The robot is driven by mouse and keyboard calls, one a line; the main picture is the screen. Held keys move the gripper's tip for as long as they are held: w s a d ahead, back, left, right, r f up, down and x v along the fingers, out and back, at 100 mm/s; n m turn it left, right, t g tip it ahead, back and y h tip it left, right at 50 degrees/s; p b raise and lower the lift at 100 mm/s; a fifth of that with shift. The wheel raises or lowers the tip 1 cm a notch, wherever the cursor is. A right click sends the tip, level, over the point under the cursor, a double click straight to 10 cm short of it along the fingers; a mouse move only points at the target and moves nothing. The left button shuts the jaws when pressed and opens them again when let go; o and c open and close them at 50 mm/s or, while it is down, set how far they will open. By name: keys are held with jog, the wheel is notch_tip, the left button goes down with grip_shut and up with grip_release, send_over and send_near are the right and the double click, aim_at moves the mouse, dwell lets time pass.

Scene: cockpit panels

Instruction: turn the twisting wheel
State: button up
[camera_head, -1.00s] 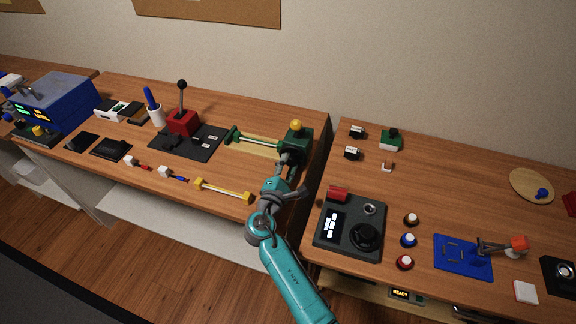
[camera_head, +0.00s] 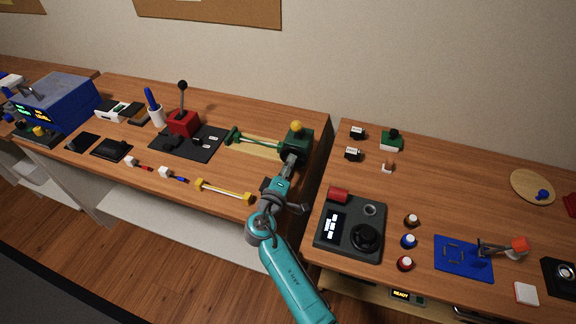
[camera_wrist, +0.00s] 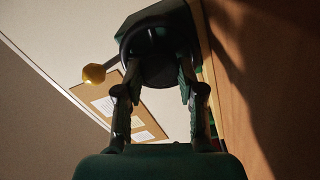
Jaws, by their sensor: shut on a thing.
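A dark green device (camera_head: 297,138) with a yellow ball knob (camera_head: 296,126) on top stands at the right end of the left workbench. In the wrist view its round dark wheel (camera_wrist: 155,50) faces me, with the yellow knob (camera_wrist: 94,74) on an arm to its left. My gripper (camera_wrist: 158,82) has its two fingers on either side of the wheel's dark hub and is shut on it. In the head view my gripper (camera_head: 291,160) reaches the front of the device, and its fingers hide part of it.
A green-ended bar (camera_head: 258,141) on a pale wooden base lies left of the device. A yellow-ended bar (camera_head: 224,190) lies nearer the front edge. A gap (camera_head: 322,170) separates this bench from the right bench, with its black control box (camera_head: 350,246).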

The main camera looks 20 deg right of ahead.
jog(key=shift+m, duration=1.1)
jog(key=shift+s, duration=0.1)
jog(key=o, duration=1.1)
jog(key=shift+o, duration=0.2)
jog(key=v, duration=1.2)
